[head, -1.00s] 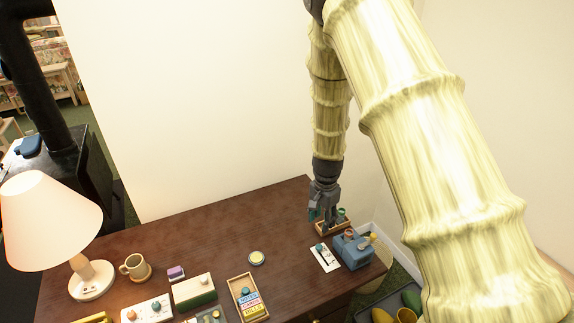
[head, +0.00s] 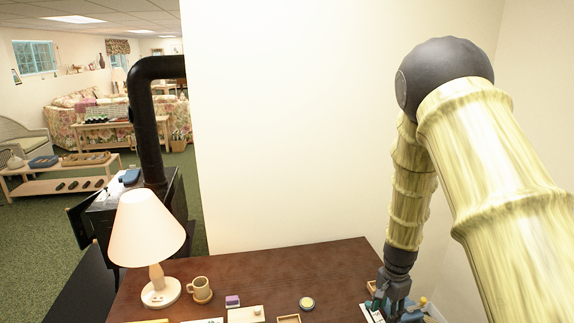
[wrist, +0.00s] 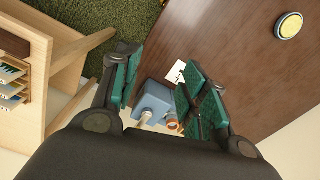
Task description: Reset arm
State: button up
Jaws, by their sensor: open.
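My gripper (head: 393,303) hangs pointing down over the right end of the dark wooden desk (head: 250,272). In the wrist view its green-padded fingers (wrist: 163,85) stand apart, with nothing held between them. Beyond them is a blue box (wrist: 154,98) with a small handle, seen through the gap, and a white card (wrist: 176,72) beside it. In the head view my gripper partly hides these things. The arm is bent at a dark joint above the desk.
A lamp (head: 147,230), a mug (head: 200,288), a purple block (head: 232,301) and a round yellow-topped tin (head: 306,304) stand on the desk. A pale wall (head: 300,130) rises behind it. A black stove (head: 140,205) stands to the left.

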jog(key=s+f+n+h+b, duration=0.1)
jog(key=s+f+n, duration=0.5)
jog(key=s+f, duration=1.25)
jog(key=s+a+f+n, duration=0.2)
jog(key=s+a+n, duration=0.1)
jog(key=s, duration=0.7)
jog(key=s+a+f+n+y, duration=0.1)
jog(key=s+a+f+n, duration=0.1)
jog(key=s, duration=0.8)
jog(key=shift+s+a+n+b, duration=0.3)
jog(key=shift+a+n+b, duration=0.1)
jog(key=shift+a+n, duration=0.25)
jog(key=shift+d, duration=0.1)
jog(key=shift+c, duration=0.9)
jog(key=shift+w, duration=0.1)
